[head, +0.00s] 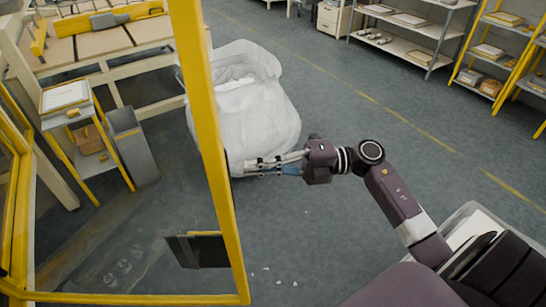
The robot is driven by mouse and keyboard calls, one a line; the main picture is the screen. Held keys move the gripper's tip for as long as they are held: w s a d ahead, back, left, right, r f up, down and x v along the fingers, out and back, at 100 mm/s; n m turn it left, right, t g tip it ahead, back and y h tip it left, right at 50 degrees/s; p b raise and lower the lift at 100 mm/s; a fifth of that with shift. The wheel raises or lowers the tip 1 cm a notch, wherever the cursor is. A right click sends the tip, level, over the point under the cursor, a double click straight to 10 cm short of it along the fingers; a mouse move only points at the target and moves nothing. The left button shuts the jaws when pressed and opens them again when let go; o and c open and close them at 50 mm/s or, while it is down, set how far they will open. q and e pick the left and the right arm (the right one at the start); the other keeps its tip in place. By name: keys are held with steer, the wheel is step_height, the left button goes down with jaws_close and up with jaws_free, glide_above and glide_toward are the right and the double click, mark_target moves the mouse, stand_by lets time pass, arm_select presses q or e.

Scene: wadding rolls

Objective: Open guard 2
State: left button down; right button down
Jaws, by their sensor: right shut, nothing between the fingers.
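A guard with a yellow frame (213,120) and a clear panel stands upright in the left half of the head view. Its long post runs from the top edge down to a corner near the bottom, where a yellow bottom bar (140,299) goes left. A dark plate (198,249) sits low on the panel beside the post. I cannot read a number on the guard. My right gripper (252,166) is shut and empty, with its fingertips just right of the post; I cannot tell whether they touch it. My left gripper is not in view.
A white bag-like bin (252,110) stands behind the gripper. A small yellow-framed stand (70,98) and a grey bin (132,145) show left of the post. Shelves (415,25) line the back right. The floor (400,120) between is clear, apart from small white scraps (266,269).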

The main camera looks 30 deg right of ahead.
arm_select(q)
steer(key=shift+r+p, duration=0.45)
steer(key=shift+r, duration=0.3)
arm_select(e)
steer(key=x, duration=0.3)
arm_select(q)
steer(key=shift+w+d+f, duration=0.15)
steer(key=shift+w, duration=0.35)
arm_select(e)
steer(key=shift+w+d, duration=0.2)
steer(key=shift+w, duration=0.25)
